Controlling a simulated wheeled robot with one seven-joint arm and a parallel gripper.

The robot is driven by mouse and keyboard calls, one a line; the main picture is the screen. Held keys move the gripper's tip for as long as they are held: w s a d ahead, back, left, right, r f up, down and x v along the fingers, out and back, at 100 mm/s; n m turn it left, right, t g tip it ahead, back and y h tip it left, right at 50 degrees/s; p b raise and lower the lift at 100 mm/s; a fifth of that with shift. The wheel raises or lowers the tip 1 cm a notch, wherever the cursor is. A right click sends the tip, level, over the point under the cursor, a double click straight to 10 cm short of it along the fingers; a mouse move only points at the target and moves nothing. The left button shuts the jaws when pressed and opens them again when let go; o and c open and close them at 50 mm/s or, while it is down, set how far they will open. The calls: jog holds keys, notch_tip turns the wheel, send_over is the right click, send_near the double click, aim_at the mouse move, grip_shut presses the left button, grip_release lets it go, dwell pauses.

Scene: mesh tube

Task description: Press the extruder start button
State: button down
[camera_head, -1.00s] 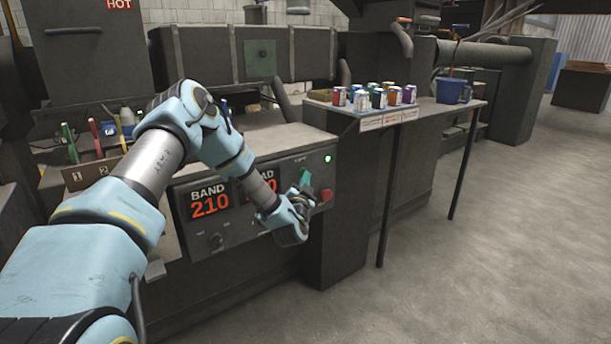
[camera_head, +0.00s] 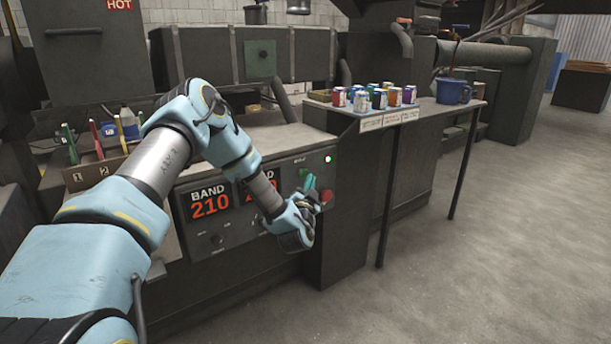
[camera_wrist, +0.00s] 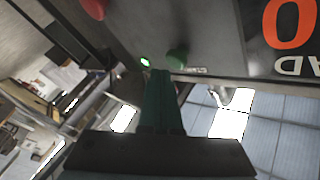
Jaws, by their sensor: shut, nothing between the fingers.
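The control panel (camera_head: 235,205) has a lit BAND readout of 210 and a second readout partly hidden by my arm. A dark green button (camera_wrist: 177,58) sits on the panel beside a small lit green lamp (camera_wrist: 145,62) in the wrist view. In the head view the lamp (camera_head: 328,159) is at the panel's upper right, and a red button (camera_head: 326,195) is below it. My gripper (camera_head: 309,182) is shut and empty in front of the panel's right part. In the wrist view its teal fingertips (camera_wrist: 159,73) appear just beside the green button; I cannot tell whether they touch it.
A rack (camera_head: 97,170) with coloured-handled tools stands at left on the machine. The floor (camera_head: 500,250) at right is clear.

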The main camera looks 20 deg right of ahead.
jog(key=s, duration=0.3)
jog(key=s+d, duration=0.1)
jog(key=s, duration=0.1)
dwell(0.4)
dwell(0.7)
